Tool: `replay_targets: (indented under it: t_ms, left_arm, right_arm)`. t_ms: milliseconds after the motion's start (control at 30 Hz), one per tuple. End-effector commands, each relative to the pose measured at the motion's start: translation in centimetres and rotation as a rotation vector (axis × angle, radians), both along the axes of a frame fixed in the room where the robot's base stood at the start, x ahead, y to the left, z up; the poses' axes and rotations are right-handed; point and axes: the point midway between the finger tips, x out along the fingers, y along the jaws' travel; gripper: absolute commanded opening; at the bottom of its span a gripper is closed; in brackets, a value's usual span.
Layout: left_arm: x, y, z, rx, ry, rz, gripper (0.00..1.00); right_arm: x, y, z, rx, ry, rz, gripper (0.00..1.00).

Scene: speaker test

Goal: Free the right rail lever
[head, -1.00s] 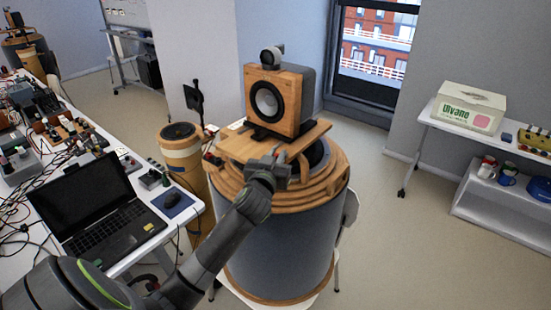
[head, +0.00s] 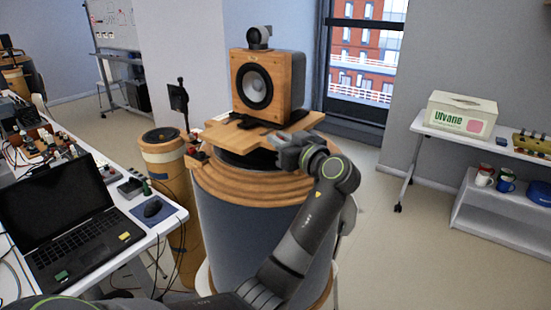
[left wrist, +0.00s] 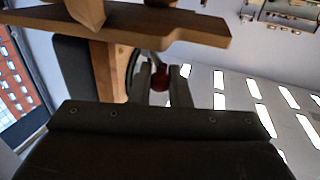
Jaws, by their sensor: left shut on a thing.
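My left gripper (head: 288,150) is at the board's front right edge. In the left wrist view, my left gripper (left wrist: 160,84) is shut on a red knob (left wrist: 160,79), which looks like the right rail lever's end; its stem is mostly hidden. The board also shows above the fingers (left wrist: 190,27). A red-tipped lever (head: 195,140) sits at the board's left edge. My right gripper is not in view.
The wood-rimmed drum (head: 235,225) stands close beneath the board. A narrower wooden cylinder (head: 165,160) stands to its left. The left table holds a laptop (head: 75,225) and a mouse (head: 153,207). A white box (head: 462,117) sits on the right table. The floor between is clear.

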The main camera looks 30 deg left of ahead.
Motion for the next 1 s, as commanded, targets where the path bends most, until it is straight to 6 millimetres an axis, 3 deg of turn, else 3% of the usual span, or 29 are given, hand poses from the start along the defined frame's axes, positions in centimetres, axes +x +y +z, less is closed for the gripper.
replay_targets:
  t_ms: [33, 100, 400, 1000]
  left_arm:
    - [0.3, -0.2, -0.5, 0.003, -0.002, 0.036, 0.0]
    - [0.4, -0.3, -0.4, 0.003, -0.002, 0.085, 0.0]
    - [0.9, -0.5, -0.2, 0.003, 0.0, 0.234, 0.0]
    - [1.1, -0.6, 0.1, 0.002, -0.001, 0.289, 0.0]
  right_arm:
    - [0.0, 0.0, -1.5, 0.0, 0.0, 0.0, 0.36]
    - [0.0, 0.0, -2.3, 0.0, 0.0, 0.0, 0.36]
    - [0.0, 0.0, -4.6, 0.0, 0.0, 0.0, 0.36]
    - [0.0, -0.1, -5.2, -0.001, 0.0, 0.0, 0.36]
